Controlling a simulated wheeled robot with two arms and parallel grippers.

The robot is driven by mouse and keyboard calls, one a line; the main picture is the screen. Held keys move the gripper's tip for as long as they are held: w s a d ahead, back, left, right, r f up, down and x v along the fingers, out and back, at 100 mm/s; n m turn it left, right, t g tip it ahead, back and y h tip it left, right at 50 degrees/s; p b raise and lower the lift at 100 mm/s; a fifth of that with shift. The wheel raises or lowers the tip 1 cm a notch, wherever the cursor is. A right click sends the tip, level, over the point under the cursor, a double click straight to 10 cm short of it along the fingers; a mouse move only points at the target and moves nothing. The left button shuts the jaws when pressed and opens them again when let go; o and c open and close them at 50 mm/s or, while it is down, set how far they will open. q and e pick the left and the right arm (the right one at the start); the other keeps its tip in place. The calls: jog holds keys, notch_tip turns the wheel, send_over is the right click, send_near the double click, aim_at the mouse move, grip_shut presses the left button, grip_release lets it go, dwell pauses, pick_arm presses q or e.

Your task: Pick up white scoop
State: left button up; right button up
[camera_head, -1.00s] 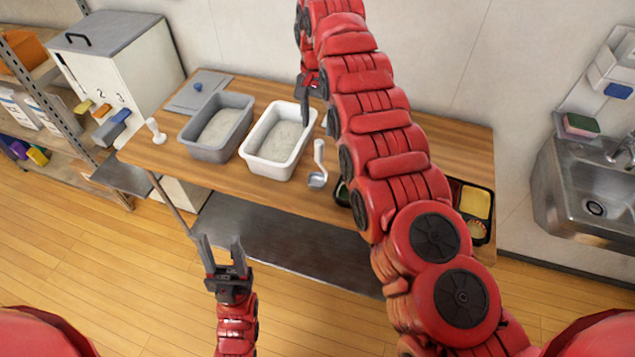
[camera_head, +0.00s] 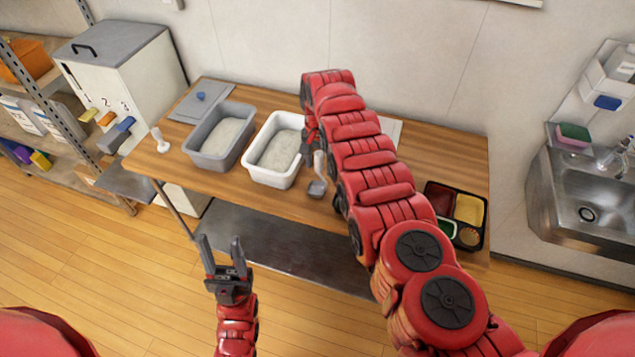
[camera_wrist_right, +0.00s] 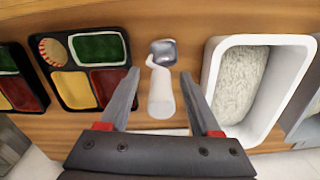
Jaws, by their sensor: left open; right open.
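The white scoop (camera_head: 318,188) lies on the wooden table just right of the white bin, its handle partly hidden by my right arm. In the right wrist view the scoop (camera_wrist_right: 161,98) shows its white handle between the two fingers and its greyish bowl beyond the tips. My right gripper (camera_wrist_right: 160,82) is open around the handle, with gaps on both sides; the exact height above it cannot be told. In the head view the right gripper (camera_head: 312,145) is mostly hidden by its arm. My left gripper (camera_head: 222,248) is open and empty, in front of the table.
The white bin (camera_head: 251,172) of rice stands close beside the scoop, with a grey bin (camera_head: 191,152) further left. A second white-handled tool (camera_head: 160,140) is at the table's left end. A filled bento tray (camera_head: 484,228) sits at the right; another (camera_wrist_right: 28,62) shows in the wrist view.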

grip_shut()
dwell(0.3)
dwell(1.1)
